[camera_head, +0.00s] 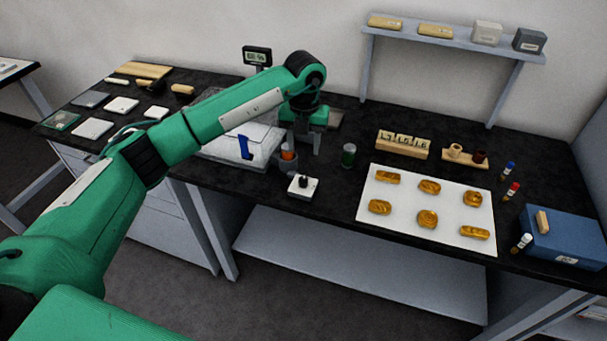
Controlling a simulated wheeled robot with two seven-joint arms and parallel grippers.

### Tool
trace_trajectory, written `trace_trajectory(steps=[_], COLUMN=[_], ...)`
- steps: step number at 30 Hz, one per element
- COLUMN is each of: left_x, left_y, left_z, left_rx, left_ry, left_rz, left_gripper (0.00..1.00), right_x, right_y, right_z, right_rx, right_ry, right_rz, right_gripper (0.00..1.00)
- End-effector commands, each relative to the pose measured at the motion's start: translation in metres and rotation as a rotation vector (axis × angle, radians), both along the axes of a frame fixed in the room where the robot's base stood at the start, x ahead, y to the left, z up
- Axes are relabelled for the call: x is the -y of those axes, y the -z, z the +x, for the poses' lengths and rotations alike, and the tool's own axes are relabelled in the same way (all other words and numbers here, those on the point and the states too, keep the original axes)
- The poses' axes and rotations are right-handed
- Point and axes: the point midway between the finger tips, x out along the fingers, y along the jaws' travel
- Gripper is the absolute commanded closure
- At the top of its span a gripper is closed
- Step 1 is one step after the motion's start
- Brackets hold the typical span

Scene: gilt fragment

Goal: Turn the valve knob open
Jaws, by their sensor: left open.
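A small white block (299,192) with a black knob (303,181) on top sits near the front edge of the black table; it looks like the valve. My left gripper (304,148) points down over the table, behind the knob in the picture and apart from it. Its fingers are spread and nothing shows between them. An orange-topped container (288,153) stands close by the left finger; I cannot tell whether they touch. My right gripper is out of view.
A blue item on a clear-walled tray (228,157) lies left of the gripper. A dark green jar (348,155) stands to the right. Beyond it, a white mat (375,215) holds several gilt pieces. A small display (257,56) stands behind my arm.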

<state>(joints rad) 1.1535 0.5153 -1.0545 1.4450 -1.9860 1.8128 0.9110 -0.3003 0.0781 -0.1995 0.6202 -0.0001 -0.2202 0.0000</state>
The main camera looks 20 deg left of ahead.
Motion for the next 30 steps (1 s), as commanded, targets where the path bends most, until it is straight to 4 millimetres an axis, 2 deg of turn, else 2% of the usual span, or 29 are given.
trace_trajectory(steps=[9, 15, 21, 30], left_x=[0.000, 0.001, 0.000, 0.000], left_y=[0.066, 0.100, 0.116, 0.118], left_z=[-0.002, -0.001, -0.001, -0.001], left_rx=[-0.005, -0.003, -0.001, 0.000], left_ry=[0.001, 0.002, 0.002, 0.002], left_rz=[-0.003, -0.004, -0.004, -0.005], left_gripper=[0.53, 0.53, 0.53, 0.53], right_x=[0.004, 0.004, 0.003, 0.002], right_y=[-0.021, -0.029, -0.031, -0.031], right_z=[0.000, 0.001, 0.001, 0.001], right_rx=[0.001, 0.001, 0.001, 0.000], right_ry=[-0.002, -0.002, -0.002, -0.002], right_rz=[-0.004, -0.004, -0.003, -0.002], right_gripper=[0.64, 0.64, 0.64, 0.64])
